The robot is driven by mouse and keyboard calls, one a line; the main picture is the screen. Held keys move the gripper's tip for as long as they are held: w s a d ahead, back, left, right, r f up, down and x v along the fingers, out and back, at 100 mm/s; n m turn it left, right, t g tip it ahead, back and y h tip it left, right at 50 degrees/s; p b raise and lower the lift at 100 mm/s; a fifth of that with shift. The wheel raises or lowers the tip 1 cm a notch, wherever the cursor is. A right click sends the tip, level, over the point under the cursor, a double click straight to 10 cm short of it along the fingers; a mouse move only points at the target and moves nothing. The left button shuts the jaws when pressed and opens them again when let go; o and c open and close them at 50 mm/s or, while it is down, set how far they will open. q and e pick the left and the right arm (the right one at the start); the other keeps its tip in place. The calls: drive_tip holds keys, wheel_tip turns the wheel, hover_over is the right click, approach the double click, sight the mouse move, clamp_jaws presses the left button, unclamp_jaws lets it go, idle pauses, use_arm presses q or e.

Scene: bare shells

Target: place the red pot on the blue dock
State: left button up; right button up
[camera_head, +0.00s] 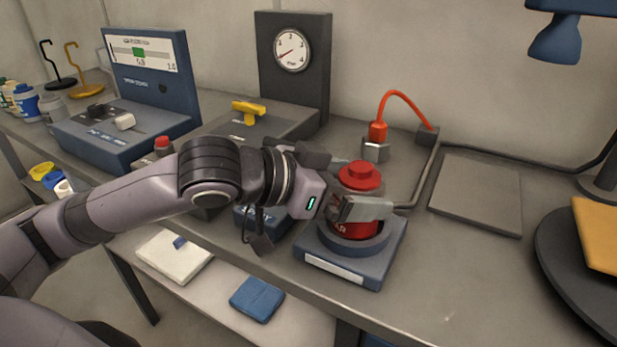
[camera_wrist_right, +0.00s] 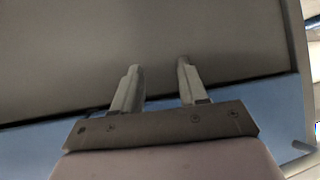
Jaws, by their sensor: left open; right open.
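The red pot (camera_head: 361,179), with a round red lid and knob, stands upright in the head view. Its lower part sits within the raised round rim of the blue dock (camera_head: 341,272), a square blue-grey base with a white label strip. My left gripper (camera_head: 358,200) is open at the pot, with one finger across its front side. The other finger and any contact are partly hidden. My right gripper (camera_wrist_right: 158,82) is open and empty in the right wrist view, over a plain grey surface with a blue band.
An orange-red hooked cable fitting (camera_head: 377,132) stands behind the dock. A flat grey plate (camera_head: 477,195) lies to the right, with a dark round turntable (camera_head: 560,265) beyond. Blue consoles (camera_head: 125,135) stand at left. The bench front right of the dock is clear.

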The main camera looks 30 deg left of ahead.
use_arm(q)
drive_tip(key=b+v, duration=0.5)
drive_tip(key=v, duration=0.3)
drive_tip(key=shift+s+a+r+b, duration=0.2)
drive_tip(key=shift+s+b, duration=0.1)
drive_tip(key=shift+b, duration=0.1)
idle(0.5)
